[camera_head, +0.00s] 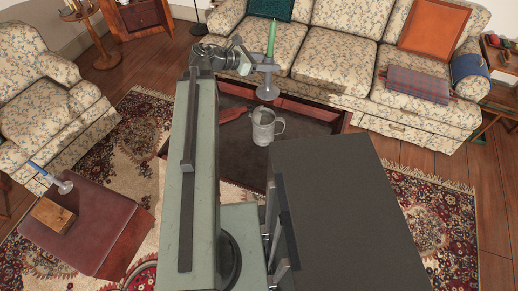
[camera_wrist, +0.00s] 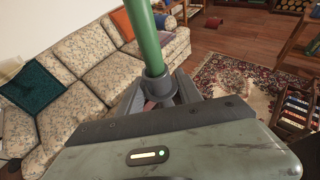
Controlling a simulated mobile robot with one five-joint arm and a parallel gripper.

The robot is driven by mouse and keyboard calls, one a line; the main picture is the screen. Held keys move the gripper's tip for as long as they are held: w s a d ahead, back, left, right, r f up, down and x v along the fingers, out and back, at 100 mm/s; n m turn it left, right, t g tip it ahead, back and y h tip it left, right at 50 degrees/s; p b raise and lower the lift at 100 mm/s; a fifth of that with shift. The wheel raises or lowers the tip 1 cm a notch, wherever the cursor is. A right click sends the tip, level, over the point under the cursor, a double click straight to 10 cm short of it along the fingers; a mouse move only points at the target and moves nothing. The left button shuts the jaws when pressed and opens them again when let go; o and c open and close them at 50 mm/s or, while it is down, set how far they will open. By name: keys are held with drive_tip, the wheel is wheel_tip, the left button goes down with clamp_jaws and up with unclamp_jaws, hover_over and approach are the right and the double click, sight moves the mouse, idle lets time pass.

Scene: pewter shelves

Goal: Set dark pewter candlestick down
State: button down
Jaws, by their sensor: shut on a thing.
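The dark pewter candlestick (camera_head: 267,89) with a tall green candle (camera_head: 271,39) is upright in my gripper (camera_head: 260,67). Its round base appears over the far part of the low dark table (camera_head: 312,131); I cannot tell whether it touches the top. In the wrist view, the fingers of my gripper (camera_wrist: 162,95) close around the grey stem just below the candle's socket (camera_wrist: 155,86). The green candle (camera_wrist: 146,40) rises past the top of that view. The base is hidden there.
A pewter mug (camera_head: 263,128) and a red flat object (camera_head: 231,114) are on the table near the candlestick. A floral sofa (camera_head: 335,55) stands behind. A candlestick with a blue candle (camera_head: 62,185) and a wooden block (camera_head: 53,215) are on a red-brown ottoman (camera_head: 100,222).

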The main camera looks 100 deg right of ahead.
drive_tip(key=w+d+f+n+t+h+b, duration=0.15)
drive_tip(key=w+d+f+b, duration=0.25)
drive_tip(key=w+f+b, duration=0.65)
drive_tip(key=w+d+f+n+t+h+b, duration=0.1)
drive_tip(key=w+d+f+n+h+b, duration=0.15)
drive_tip(key=w+f+b, duration=0.8)
drive_tip(key=w+d+f+n+t+h+b, duration=0.15)
drive_tip(key=w+d+f+b, duration=0.35)
drive_tip(key=f+b, duration=0.95)
wheel_tip(320, 180, down, 12)
drive_tip(key=w+b, duration=0.1)
drive_tip(key=b, duration=0.8)
drive_tip(key=shift+a+g, duration=0.3)
drive_tip(key=shift+a, duration=0.1)
drive_tip(key=c, duration=0.8)
unclamp_jaws()
drive_tip(key=shift+w, duration=0.1)
